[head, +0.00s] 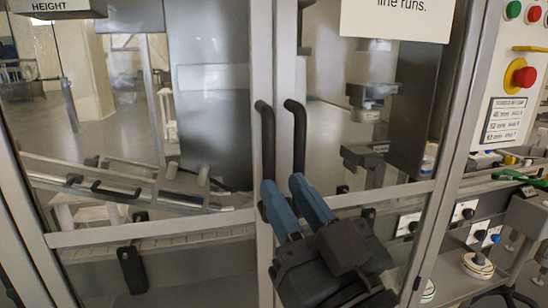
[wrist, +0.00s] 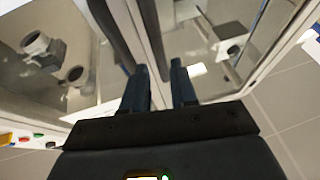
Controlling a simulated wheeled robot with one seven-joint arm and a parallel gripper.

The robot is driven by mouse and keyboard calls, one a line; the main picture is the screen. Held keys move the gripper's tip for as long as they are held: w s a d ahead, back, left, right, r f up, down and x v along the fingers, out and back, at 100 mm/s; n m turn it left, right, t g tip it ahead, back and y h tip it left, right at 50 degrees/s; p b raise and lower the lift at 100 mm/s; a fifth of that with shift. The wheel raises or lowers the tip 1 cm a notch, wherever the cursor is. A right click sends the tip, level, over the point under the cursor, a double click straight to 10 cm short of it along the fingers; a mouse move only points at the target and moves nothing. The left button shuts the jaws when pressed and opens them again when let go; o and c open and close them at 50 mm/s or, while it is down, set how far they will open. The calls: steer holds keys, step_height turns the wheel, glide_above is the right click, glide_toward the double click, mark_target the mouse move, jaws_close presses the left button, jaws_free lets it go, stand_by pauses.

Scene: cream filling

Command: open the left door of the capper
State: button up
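The capper's left door (head: 152,232) is a clear panel in a grey metal frame and looks shut. Its black bar handle (head: 267,140) stands upright by the door's inner edge. The right door's matching handle (head: 298,135) is close beside it. My gripper (head: 281,184) has two blue fingers, apart and with nothing visibly held. In the head view, the fingertips overlap the lower parts of both handles. In the wrist view, my gripper (wrist: 159,68) points at the handles, and one dark bar (wrist: 152,40) lines up with the finger gap. I cannot tell whether the fingers touch it.
The right door (head: 385,193) also looks shut. A control panel (head: 505,110) with a red emergency button (head: 521,77) is at the right. A lower black latch (head: 132,270) is on the left side. In the wrist view, tiled floor (wrist: 285,100) lies open at the right.

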mark_target(271, 168)
steer(key=p+x, duration=0.1)
steer(key=x, duration=0.5)
steer(key=shift+p, duration=0.4)
jaws_close()
